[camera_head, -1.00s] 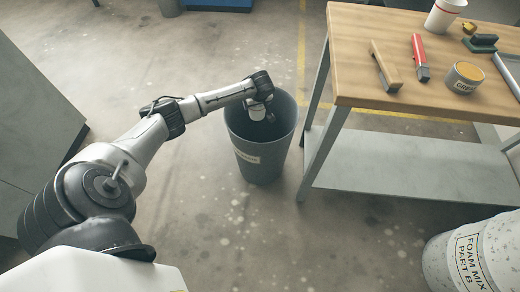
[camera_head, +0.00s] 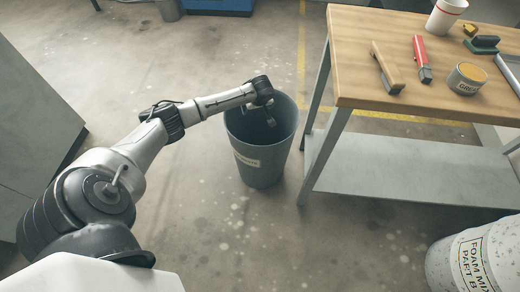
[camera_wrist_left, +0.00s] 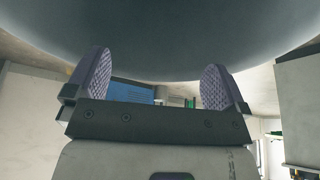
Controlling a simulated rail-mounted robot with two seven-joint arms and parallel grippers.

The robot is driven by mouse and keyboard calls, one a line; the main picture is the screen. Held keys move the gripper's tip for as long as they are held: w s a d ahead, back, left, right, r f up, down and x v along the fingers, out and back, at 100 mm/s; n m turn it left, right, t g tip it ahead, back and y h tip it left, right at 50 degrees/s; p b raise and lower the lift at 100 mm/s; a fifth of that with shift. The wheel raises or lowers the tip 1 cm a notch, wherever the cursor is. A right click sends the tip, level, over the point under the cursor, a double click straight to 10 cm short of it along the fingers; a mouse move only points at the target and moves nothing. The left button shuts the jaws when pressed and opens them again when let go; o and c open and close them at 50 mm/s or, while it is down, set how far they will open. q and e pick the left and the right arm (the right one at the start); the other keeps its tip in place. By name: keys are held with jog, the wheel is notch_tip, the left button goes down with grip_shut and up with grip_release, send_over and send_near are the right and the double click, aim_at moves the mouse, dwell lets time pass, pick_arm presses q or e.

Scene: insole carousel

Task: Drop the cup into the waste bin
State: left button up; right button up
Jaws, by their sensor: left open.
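The dark grey waste bin (camera_head: 262,170) stands on the floor left of the workbench, with a pale label on its side. My left gripper (camera_head: 271,122) hangs over the bin's mouth, partly inside it. In the wrist view the left gripper's two purple ridged fingers (camera_wrist_left: 153,85) are wide apart with nothing between them. The bin's dark curved wall (camera_wrist_left: 165,35) fills the top of that view. A white cup with a red band (camera_head: 445,16) stands on the workbench at the back right, apart from my gripper. The bin's bottom is hidden. My right gripper is out of view.
The wooden workbench (camera_head: 365,50) holds a brush (camera_head: 386,68), a red-handled tool (camera_head: 421,58) and a tin (camera_head: 466,78). Its leg stands close to the bin's right side. A speckled drum (camera_head: 480,262) stands at the lower right. The floor in front of the bin is clear.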

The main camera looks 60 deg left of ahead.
pick_arm(q)
jog(key=p+v, duration=0.7)
jog(key=v, duration=0.6)
jog(key=shift+d+r, duration=0.1)
